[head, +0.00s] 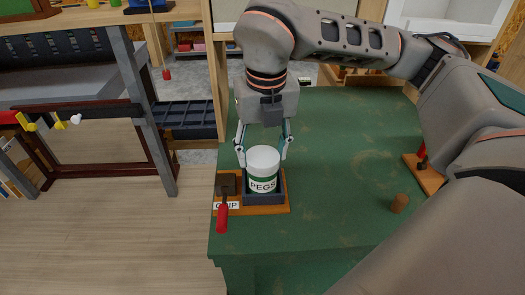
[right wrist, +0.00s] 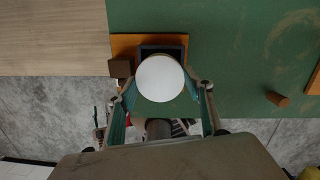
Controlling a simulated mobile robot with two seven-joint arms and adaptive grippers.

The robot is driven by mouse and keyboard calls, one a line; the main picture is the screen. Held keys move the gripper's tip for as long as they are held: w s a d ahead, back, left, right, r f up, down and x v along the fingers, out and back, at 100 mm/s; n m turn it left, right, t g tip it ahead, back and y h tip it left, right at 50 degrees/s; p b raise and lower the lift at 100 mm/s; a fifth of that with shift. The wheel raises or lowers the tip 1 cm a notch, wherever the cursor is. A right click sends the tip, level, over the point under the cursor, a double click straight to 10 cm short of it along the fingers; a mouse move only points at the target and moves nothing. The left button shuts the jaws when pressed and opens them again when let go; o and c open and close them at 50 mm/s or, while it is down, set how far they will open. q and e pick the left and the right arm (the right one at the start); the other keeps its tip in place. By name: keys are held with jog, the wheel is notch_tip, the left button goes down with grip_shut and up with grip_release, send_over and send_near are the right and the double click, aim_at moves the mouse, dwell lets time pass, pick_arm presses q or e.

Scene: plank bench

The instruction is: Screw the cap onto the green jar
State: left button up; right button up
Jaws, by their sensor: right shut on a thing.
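The green jar (head: 263,185) has a white label reading PEGS and stands upright in a dark square holder on an orange-brown base (head: 280,209). The white cap (head: 263,159) sits level on top of the jar; it shows as a round white disc in the right wrist view (right wrist: 160,78) and hides the jar's mouth. I cannot tell how far it is threaded. My right gripper (head: 263,156) reaches down from above, its two fingers shut on opposite sides of the cap. My left gripper is not in view.
A red-handled clamp (head: 222,214) stands at the holder's left, by the green bench's (head: 340,150) left edge. A brown peg (head: 400,203) lies to the right. Another orange-brown base (head: 425,172) with a red-handled part is farther right. The bench middle is clear.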

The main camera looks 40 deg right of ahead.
jog(key=shift+m, duration=1.4)
jog(key=shift+b, duration=0.3)
jog(key=shift+m, duration=0.7)
jog(key=shift+m+h, duration=0.3)
jog(key=shift+m, duration=0.5)
jog(key=m, duration=0.2)
jog(key=shift+a+m+g, duration=0.1)
jog(key=shift+m+g, duration=0.3)
jog(key=o, duration=0.9)
jog(key=shift+o, duration=0.2)
